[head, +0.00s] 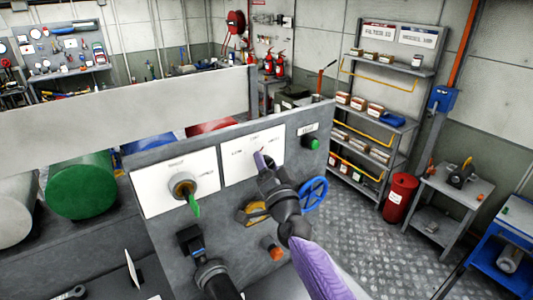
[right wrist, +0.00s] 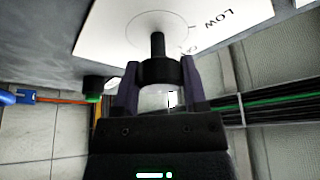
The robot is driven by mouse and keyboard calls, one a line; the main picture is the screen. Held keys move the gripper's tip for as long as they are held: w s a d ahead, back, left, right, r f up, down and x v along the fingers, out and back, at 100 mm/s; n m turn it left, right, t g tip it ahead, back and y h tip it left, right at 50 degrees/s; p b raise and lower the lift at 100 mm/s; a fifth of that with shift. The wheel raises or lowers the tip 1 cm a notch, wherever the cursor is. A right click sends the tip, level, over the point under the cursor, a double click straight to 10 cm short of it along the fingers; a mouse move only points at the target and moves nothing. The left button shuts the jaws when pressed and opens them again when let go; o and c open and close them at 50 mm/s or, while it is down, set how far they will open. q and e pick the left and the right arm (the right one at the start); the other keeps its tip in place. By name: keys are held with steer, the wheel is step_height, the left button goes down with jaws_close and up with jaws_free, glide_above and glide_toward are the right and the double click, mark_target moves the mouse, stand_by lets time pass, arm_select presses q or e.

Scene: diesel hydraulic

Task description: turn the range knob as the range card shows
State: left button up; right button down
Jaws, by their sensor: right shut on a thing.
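My right gripper (head: 265,158) is at this plate and covers the range knob there. In the right wrist view the knob (right wrist: 160,70) is a dark collar and stem in front of the white plate (right wrist: 110,25). My right gripper (right wrist: 155,88) is shut on it, a purple finger on each side. The knob's pointer setting cannot be read. What seems to be my left gripper (head: 190,240) is dark, low before the console; its fingers are unclear.
A blue handwheel (head: 314,193), a green button (head: 310,143) and an orange knob (head: 272,248) are near my right arm. A thin white card (head: 132,271) stands at lower left.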

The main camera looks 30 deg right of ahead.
steer(key=shift+m+g+h+p, duration=0.35)
steer(key=shift+m+p, duration=0.25)
steer(key=shift+m, duration=0.4)
steer(key=shift+c, duration=0.7)
jaws_free()
steer(key=v, duration=1)
steer(key=shift+b, duration=0.45)
